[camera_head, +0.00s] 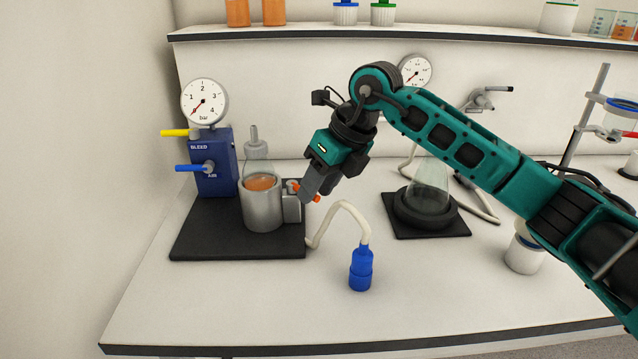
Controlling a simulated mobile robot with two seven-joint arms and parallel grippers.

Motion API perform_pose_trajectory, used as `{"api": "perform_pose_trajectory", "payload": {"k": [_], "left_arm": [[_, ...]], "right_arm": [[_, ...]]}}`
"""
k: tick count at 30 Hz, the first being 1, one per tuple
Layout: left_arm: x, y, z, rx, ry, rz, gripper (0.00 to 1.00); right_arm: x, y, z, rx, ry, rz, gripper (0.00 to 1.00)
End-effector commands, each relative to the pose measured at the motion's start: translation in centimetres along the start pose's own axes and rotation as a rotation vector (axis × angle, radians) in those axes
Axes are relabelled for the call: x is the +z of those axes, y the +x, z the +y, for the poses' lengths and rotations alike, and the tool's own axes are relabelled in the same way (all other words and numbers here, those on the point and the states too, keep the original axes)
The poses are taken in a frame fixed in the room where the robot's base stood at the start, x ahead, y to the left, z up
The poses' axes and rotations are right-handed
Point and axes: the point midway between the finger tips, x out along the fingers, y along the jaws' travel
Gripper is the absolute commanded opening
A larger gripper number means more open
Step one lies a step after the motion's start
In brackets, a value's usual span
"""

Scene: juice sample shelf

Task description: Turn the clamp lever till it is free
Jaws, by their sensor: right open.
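The clamp lever (315,197) is a small orange piece on the grey clamp block (291,208), beside the metal cup (263,208) that holds a glass vessel with orange juice (259,183). My right gripper (306,197) comes down from the upper right with its fingertips at the lever. Its jaws are open and partly cover the lever. I cannot tell whether the fingers touch it. My left gripper is not in view.
The blue valve box (213,165) with yellow and blue handles and a gauge (204,102) stands behind left on a black base (205,243). A white hose (338,207) ends in a blue connector (361,268). A flask (430,185) stands right.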

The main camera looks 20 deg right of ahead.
Motion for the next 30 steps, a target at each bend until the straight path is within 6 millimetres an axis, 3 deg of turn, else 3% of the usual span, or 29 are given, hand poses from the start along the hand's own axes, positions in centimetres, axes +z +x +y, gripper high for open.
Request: {"api": "perform_pose_trajectory", "payload": {"k": [3, 15, 30], "left_arm": [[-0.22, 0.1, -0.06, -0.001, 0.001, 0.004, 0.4], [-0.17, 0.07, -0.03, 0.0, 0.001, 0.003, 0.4], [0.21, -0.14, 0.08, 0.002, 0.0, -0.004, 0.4]], "right_arm": [[0.0, -0.01, 0.01, 0.0, 0.0, 0.0, 0.39], [0.01, -0.05, 0.01, 0.0, 0.0, 0.0, 0.01], [0.02, -0.07, 0.01, 0.0, 0.0, 0.0, 0.0]]}}
